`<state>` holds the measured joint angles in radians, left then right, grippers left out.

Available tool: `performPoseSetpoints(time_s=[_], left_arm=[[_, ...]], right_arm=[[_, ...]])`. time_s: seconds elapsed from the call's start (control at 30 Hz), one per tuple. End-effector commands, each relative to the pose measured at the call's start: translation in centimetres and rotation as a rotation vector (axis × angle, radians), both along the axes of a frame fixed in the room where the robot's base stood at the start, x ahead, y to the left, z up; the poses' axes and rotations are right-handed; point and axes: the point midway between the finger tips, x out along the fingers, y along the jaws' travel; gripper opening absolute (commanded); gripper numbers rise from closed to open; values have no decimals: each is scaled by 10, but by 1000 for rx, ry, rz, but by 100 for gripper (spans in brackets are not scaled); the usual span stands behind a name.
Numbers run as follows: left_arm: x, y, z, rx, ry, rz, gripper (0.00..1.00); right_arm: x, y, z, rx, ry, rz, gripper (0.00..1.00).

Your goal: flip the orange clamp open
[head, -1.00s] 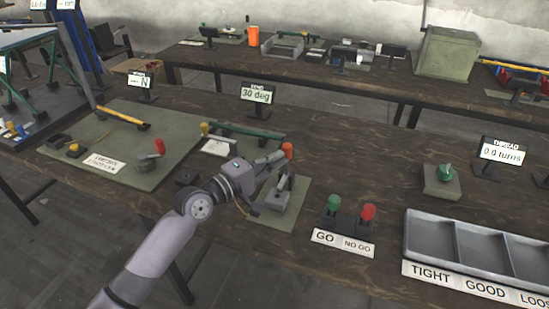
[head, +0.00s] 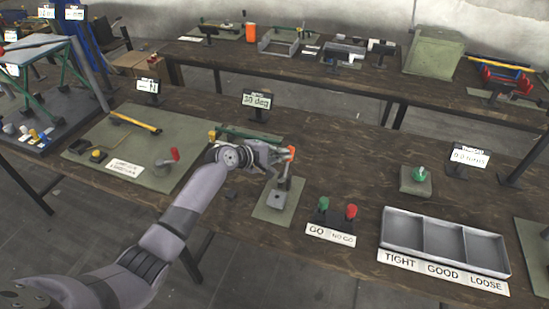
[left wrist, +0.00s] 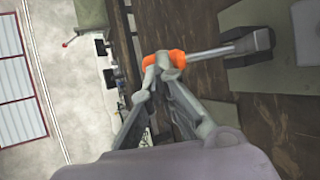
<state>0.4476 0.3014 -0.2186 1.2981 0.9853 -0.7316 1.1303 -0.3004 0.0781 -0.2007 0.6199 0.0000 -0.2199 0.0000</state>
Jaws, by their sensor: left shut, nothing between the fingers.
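The clamp stands on a small green-grey mat (head: 270,212) on the wooden bench in the head view. Its orange tip (head: 292,153) is raised, on a lever standing up from the grey base (head: 276,200). My left gripper (head: 287,155) is at the orange tip, its fingers shut with nothing gripped. In the left wrist view the fingertips (left wrist: 162,64) meet right at the orange tip (left wrist: 178,58), in front of part of it. Orange shows on both sides of the fingers. The lever (left wrist: 210,51) runs right to a dark block (left wrist: 250,46). My right gripper is out of view.
Green and red GO/NO GO buttons (head: 336,212) stand right of the clamp, with a grey sorting tray (head: 445,240) beyond. A yellow-handled fixture (head: 135,122) lies left. A 30 deg display (head: 257,101) stands behind.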

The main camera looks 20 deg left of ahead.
Motion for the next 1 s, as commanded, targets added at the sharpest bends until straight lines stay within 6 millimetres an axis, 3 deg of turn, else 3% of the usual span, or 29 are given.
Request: performPoseSetpoints(time_s=[0.23,0.5,1.0], left_arm=[[21,-1,-6,3,131,0,0],[33,-1,-19,3,123,1,0],[40,-1,-28,4,122,1,0]], right_arm=[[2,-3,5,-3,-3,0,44],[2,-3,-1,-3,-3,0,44],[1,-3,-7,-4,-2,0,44]])
